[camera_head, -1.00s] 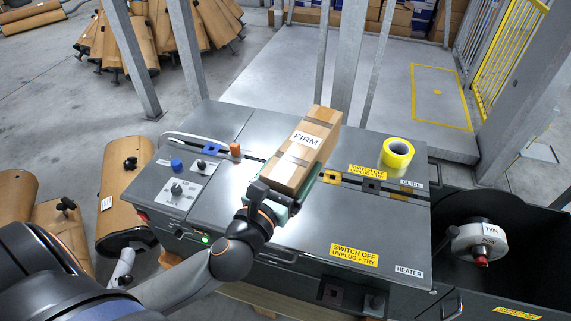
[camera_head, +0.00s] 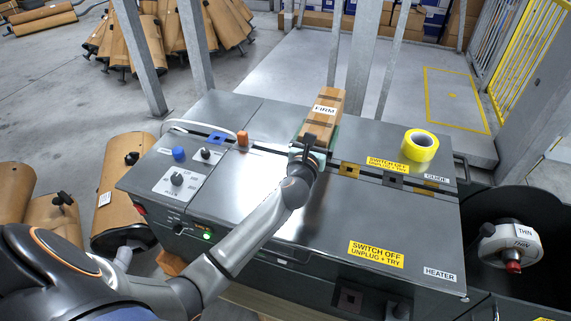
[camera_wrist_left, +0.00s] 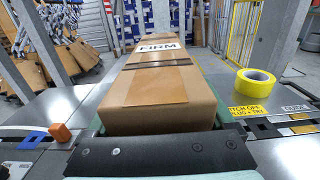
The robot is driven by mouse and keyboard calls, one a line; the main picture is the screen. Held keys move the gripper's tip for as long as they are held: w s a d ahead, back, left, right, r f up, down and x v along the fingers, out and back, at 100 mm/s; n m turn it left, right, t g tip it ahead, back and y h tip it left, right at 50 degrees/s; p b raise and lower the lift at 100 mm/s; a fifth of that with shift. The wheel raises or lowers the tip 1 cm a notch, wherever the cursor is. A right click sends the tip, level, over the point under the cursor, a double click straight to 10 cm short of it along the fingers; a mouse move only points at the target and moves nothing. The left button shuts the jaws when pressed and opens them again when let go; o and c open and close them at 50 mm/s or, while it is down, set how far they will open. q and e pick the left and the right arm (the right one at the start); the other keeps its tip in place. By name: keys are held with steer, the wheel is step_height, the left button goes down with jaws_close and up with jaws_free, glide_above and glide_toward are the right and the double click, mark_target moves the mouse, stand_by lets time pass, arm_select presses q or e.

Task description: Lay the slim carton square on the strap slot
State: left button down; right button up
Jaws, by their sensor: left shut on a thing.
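The slim carton (camera_head: 322,112) is a long brown box with dark bands and a white FIRM label. My left gripper (camera_head: 309,150) is shut on its near end. In the left wrist view the carton (camera_wrist_left: 165,95) points straight away between greenish finger pads. The strap slot (camera_head: 265,148) is a dark line running across the grey machine top. The carton lies across the line of the slot, mostly beyond it, and hides part of it. I cannot tell whether its underside touches the top. My right gripper is not in view.
A yellow tape roll (camera_head: 420,145) stands right of the carton on the machine top (camera_head: 270,200). An orange knob (camera_head: 242,138) and a control panel (camera_head: 183,170) are to the left. A dark bin (camera_head: 490,285) holds a white THIN spool. Grey posts rise behind.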

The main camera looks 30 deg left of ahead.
arm_select(q)
steer(key=s+a+f+b, duration=0.1)
steer(key=s+a+f, duration=0.1)
steer(key=s+a+f+b, duration=0.1)
steer(key=a+f, duration=0.1)
steer(key=f, duration=0.1)
steer(key=s+a+f+b, duration=0.2)
steer(key=shift+s+a+f, duration=0.25)
steer(key=shift+s+a, duration=0.1)
steer(key=shift+a, duration=0.05)
step_height(320, 180, down, 3)
steer(key=shift+s+a+r+b, duration=0.1)
steer(key=shift+a+r+b, duration=0.05)
steer(key=shift+b, duration=0.8)
steer(key=shift+f, duration=0.35)
steer(key=shift+r, duration=0.1)
steer(key=shift+c, duration=1)
jaws_free()
steer(key=shift+f+b, duration=0.3)
steer(key=shift+o, duration=1)
steer(key=shift+r, duration=0.1)
